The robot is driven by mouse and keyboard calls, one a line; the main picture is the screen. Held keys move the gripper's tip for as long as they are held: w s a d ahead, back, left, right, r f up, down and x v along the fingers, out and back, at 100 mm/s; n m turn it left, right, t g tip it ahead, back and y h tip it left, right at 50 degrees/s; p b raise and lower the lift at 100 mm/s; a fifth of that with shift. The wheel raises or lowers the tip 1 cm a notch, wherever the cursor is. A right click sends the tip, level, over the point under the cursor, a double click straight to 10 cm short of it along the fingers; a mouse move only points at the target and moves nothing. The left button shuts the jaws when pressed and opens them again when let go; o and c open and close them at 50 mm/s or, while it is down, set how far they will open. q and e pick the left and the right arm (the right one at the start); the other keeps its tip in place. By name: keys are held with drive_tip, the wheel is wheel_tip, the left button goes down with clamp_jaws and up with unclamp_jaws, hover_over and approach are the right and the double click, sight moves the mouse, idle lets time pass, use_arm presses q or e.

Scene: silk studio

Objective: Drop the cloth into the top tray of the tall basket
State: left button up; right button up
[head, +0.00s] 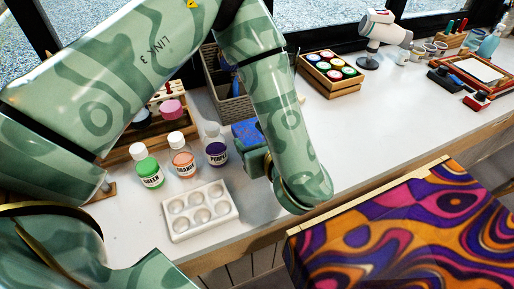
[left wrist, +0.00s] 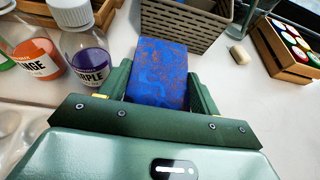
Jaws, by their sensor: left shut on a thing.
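The cloth (left wrist: 158,70) is a folded blue block with a rusty-brown pattern. My left gripper (left wrist: 160,95) is shut on it, with a dark green finger on either side. In the head view the cloth (head: 244,131) shows at the left gripper (head: 254,150), partly hidden by my arm. The tall basket (head: 234,110) is grey and woven and stands on the counter behind the gripper. My arm hides much of it, so I cannot make out its top tray clearly. Its woven side (left wrist: 188,24) shows just beyond the cloth in the left wrist view. My right gripper is not in view.
Paint bottles in green (head: 149,167), orange (head: 182,156) and purple (head: 215,146) stand left of the gripper. A white palette (head: 200,211) lies in front of them. A wooden crate of paint jars (head: 330,74) stands right of the basket. Clear counter (head: 370,125) lies further right.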

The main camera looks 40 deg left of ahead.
use_arm(q)
drive_tip(key=shift+f+b, duration=0.4)
drive_tip(key=shift+f, duration=1)
drive_tip(key=shift+s, duration=0.1)
drive_tip(key=shift+f, duration=0.1)
drive_tip(key=o, duration=1.1)
